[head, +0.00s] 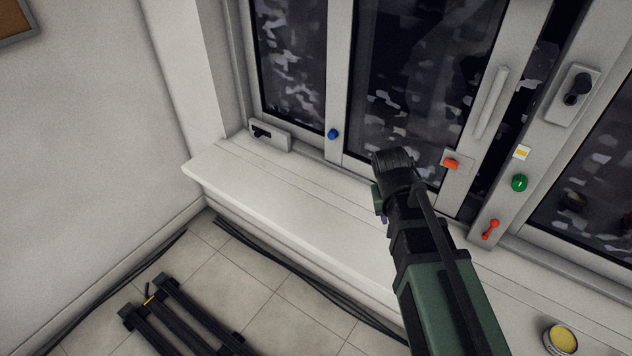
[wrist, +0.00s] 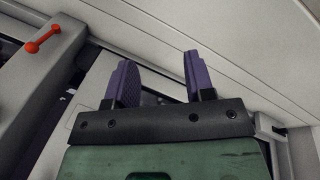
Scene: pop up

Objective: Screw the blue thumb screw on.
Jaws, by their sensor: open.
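The blue thumb screw (head: 333,134) shows in the head view as a small blue knob low on the window frame post, left of my arm. Whether it sits fully seated cannot be told. My gripper (wrist: 157,70) is open and empty in the wrist view, with two purple fingers spread apart. In the head view it is mostly hidden by my wrist, in front of the sill and right of the screw. The screw is not in the wrist view.
A latch box (head: 269,135) stands left of the screw. An orange knob (head: 451,164), a green knob (head: 519,183) and a red lever (head: 490,230) are to the right; the lever also shows in the wrist view (wrist: 43,36). A yellow-topped tin (head: 561,339) stands on the sill (head: 290,185).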

